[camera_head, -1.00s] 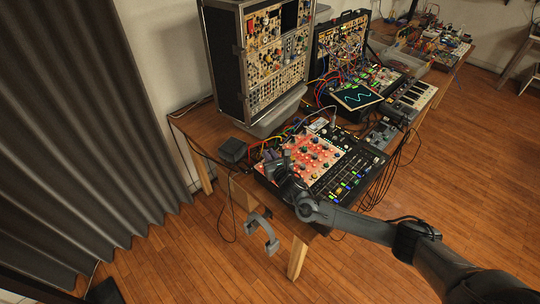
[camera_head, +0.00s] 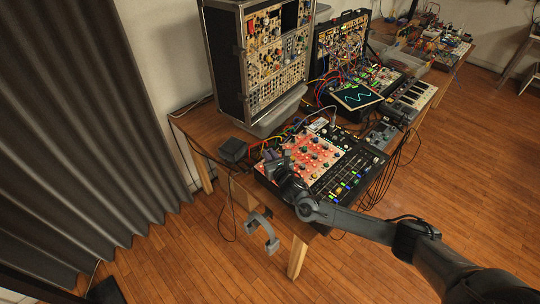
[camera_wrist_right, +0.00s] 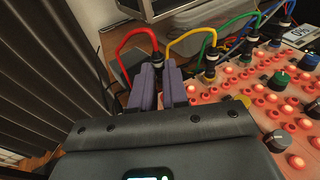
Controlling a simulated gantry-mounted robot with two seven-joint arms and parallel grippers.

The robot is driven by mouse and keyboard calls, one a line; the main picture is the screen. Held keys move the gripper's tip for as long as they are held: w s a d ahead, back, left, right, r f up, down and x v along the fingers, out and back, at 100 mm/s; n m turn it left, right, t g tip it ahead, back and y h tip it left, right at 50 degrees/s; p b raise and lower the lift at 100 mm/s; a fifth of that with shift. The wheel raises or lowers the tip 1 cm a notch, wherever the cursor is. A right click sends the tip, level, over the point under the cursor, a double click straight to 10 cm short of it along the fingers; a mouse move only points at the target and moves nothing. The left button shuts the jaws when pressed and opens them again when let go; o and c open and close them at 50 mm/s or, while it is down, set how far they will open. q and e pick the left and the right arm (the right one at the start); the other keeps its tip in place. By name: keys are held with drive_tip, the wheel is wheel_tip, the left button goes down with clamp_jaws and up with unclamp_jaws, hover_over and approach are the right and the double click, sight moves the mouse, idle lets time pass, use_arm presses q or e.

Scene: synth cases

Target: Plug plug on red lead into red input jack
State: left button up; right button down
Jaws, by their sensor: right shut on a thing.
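In the right wrist view, my right gripper (camera_wrist_right: 159,70) is shut on the dark plug of the red lead (camera_wrist_right: 135,34). The plug (camera_wrist_right: 157,59) shows between the fingertips, and the lead arches from it to the left. In the head view, my right gripper (camera_head: 270,155) is over the back left corner of the red-panelled mixer (camera_head: 320,150). The fingers hide the plug's lower end and the red input jack, so I cannot tell whether the plug is in it. My left gripper is not in view.
Yellow (camera_wrist_right: 192,35), green (camera_wrist_right: 238,24) and blue (camera_wrist_right: 262,38) leads stand in a row beside the held plug. Knobs rise from the mixer. A rack case (camera_head: 262,60) stands behind, and a small dark box (camera_head: 233,150) lies left on the table.

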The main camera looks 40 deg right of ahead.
idle(0.4)
drive_tip(key=shift+f, duration=0.55)
drive_tip(key=shift+f+b, duration=0.6)
drive_tip(key=shift+f, duration=0.15)
drive_tip(key=c, duration=1.1)
unclamp_jaws()
drive_tip(key=shift+o, duration=0.2)
drive_tip(key=shift+s+r, duration=0.1)
drive_tip(key=shift+s+a, duration=0.1)
drive_tip(key=shift+s, duration=0.15)
drive_tip(key=p+v, duration=0.2)
drive_tip(key=v, duration=0.7)
drive_tip(key=shift+w, duration=0.1)
drive_tip(key=shift+s+a+r+p, duration=0.15)
drive_tip(key=shift+s+p, duration=0.2)
drive_tip(key=shift+s, duration=0.25)
drive_tip(key=shift+a, duration=0.1)
